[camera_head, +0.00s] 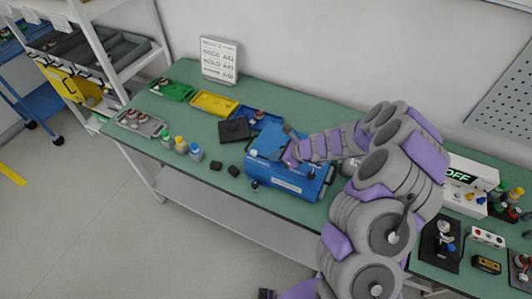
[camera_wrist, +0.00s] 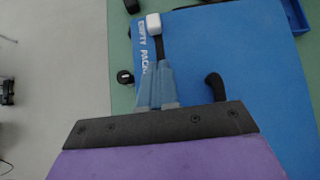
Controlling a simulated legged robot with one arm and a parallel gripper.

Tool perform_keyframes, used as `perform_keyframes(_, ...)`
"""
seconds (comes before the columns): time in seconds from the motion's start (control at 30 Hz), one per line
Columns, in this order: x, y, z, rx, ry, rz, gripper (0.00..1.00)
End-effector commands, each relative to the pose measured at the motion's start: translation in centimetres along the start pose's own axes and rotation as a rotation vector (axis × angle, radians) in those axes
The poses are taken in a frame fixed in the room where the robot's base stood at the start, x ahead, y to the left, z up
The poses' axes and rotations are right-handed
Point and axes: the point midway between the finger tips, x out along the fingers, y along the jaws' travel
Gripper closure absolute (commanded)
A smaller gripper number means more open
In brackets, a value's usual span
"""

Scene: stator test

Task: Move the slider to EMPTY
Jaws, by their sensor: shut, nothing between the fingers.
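The blue box (camera_head: 286,182) stands on the green bench, with pale lettering along its front side. In the wrist view its blue face (camera_wrist: 235,60) carries white lettering that reads EMPTY and part of another word. A white knob (camera_wrist: 153,23) sits on a dark stem beside that lettering, seemingly the slider. My gripper (camera_wrist: 162,68) is shut and empty, its fingertips close to the knob's stem. I cannot tell whether they touch. In the head view my gripper (camera_head: 290,155) is over the box's left part, and my arm hides some of the box.
A black handle (camera_wrist: 215,86) rises from the box right of the fingers. Green, yellow and blue trays (camera_head: 214,104) line the back left of the bench. Small bottles (camera_head: 181,144) and a black block (camera_head: 234,130) are left of the box. A panel reading OFF (camera_head: 461,177) is at right.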

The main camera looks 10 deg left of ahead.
Motion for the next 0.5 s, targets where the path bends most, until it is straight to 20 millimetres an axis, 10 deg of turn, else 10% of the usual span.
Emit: perform_keyframes(0.5, -7.8, 0.1, 0.3, -0.001, 0.004, -0.002, 1.00)
